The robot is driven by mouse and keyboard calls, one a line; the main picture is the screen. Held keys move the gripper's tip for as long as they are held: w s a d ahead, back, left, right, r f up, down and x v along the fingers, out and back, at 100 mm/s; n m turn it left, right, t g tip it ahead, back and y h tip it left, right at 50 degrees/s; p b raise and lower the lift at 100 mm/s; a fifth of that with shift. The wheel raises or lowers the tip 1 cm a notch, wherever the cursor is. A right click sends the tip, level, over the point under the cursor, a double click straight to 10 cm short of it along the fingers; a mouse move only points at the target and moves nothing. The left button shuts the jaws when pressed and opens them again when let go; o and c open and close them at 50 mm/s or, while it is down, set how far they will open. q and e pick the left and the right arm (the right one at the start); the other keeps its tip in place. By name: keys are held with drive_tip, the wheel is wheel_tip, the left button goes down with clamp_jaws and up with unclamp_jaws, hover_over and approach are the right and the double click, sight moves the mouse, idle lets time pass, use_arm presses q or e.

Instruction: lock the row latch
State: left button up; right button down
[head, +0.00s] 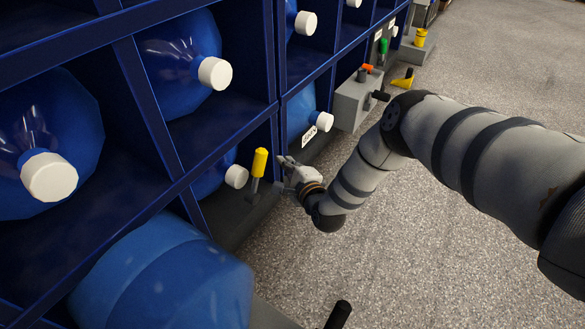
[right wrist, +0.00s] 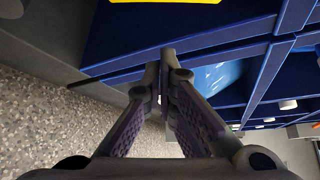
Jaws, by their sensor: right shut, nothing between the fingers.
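The row latch appears to be the lever with a yellow handle (head: 259,162) on a grey stem, standing nearly upright at the front of the blue rack. My right gripper (head: 281,160) is just to the right of the handle, with its fingers towards the rack. In the right wrist view its two fingers (right wrist: 166,62) are together and hold nothing. A yellow strip (right wrist: 165,2), probably the handle, shows at that view's top edge, apart from the fingertips. I cannot tell whether the gripper touches the lever. My left gripper is out of view.
The blue rack (head: 277,60) holds several blue bottles with white caps (head: 215,73). A large blue drum (head: 165,280) is at the lower left. A grey box (head: 352,103) with an orange knob and black handle stands further along. The speckled floor (head: 400,260) on the right is clear.

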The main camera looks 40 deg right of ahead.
sight(256, 177)
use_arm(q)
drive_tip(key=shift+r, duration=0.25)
use_arm(e)
drive_tip(key=shift+s+a+r, duration=0.1)
drive_tip(key=shift+a+r, duration=0.35)
drive_tip(key=shift+a, duration=0.4)
drive_tip(key=shift+s+a+r, duration=0.1)
drive_tip(key=shift+a+r, duration=0.3)
drive_tip(key=shift+a, duration=0.45)
